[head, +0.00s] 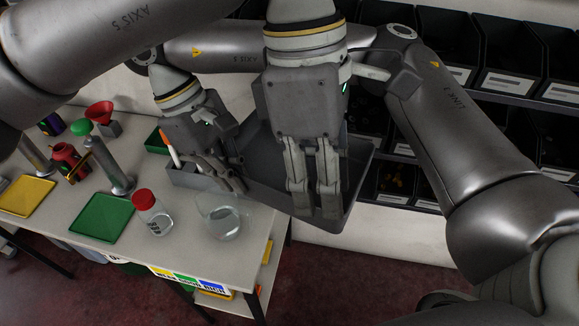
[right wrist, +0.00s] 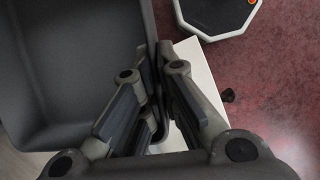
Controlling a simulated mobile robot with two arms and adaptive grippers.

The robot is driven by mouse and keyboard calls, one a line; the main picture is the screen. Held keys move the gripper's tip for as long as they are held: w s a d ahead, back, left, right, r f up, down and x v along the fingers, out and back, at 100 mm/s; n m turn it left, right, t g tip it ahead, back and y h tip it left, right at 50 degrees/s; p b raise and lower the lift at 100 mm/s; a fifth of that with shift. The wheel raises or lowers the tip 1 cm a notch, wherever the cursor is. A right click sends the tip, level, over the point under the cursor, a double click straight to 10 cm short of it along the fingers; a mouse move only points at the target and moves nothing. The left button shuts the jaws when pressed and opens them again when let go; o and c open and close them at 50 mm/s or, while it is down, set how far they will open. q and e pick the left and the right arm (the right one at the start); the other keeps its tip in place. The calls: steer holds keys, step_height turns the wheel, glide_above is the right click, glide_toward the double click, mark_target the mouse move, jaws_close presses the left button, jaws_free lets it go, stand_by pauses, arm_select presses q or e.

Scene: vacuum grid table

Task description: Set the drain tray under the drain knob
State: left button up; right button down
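The dark grey tray (head: 358,165) is off the right end of the white table (head: 190,245). It also fills the left of the right wrist view (right wrist: 75,65).
Green (head: 102,218) and yellow (head: 27,196) mats lie further left. Shelves of black bins (head: 480,60) stand behind. Open floor lies at front right.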

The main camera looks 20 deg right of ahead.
mark_target(273, 206)
arm_select(q)
steer(key=w+f+t+y, duration=0.1)
steer(key=w+t, duration=0.1)
steer(key=w+f+m+t+y, duration=0.1)
steer(key=w+f+t, duration=0.1)
steer(key=w+a+f+m+t+y, duration=0.1)
steer(key=w, duration=0.1)
steer(key=shift+a+f+t, duration=0.1)
steer(key=shift+f+t, duration=0.3)
steer(key=shift+w+f+m+y, duration=0.2)
steer(key=shift+w+m+y, duration=0.05)
steer(key=shift+m+y, duration=0.05)
steer(key=shift+x, duration=3.5)
steer(key=shift+w, duration=0.1)
steer(key=shift+c, duration=0.4)
jaws_close()
